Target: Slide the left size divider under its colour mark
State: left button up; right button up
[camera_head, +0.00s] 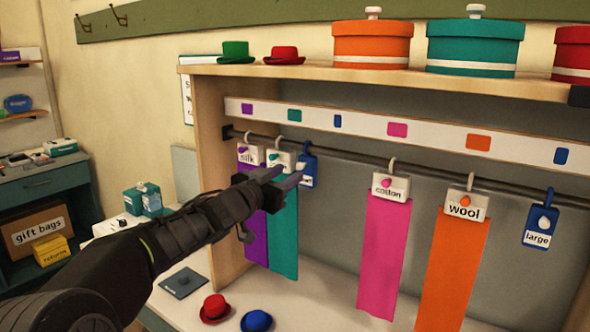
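The left size divider (309,168) is a blue tag hooked on the dark rail (345,153), close beside the teal cloth's tag (280,160). Its label is partly hidden by my gripper. The blue colour mark (338,120) is on the white strip above, up and right of the divider's hook. My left gripper (291,172) is in front of the teal cloth, its fingertips apart and just left of the blue divider. I cannot tell whether they touch it. My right gripper is out of view.
Purple (256,235), teal (284,235), pink (383,260) and orange (453,270) cloths hang from the rail. A blue "large" divider (538,238) hangs at the right. The rail is free between the left divider and the pink cloth. Red (215,308) and blue (257,321) hats lie below.

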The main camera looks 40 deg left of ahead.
aim_at(299, 167)
pick_arm(q)
jog(key=w, duration=0.4)
jog(key=shift+w+a, duration=0.25)
jog(key=shift+w, duration=0.05)
jog(key=shift+c, duration=0.3)
grip_shut()
dwell(0.9)
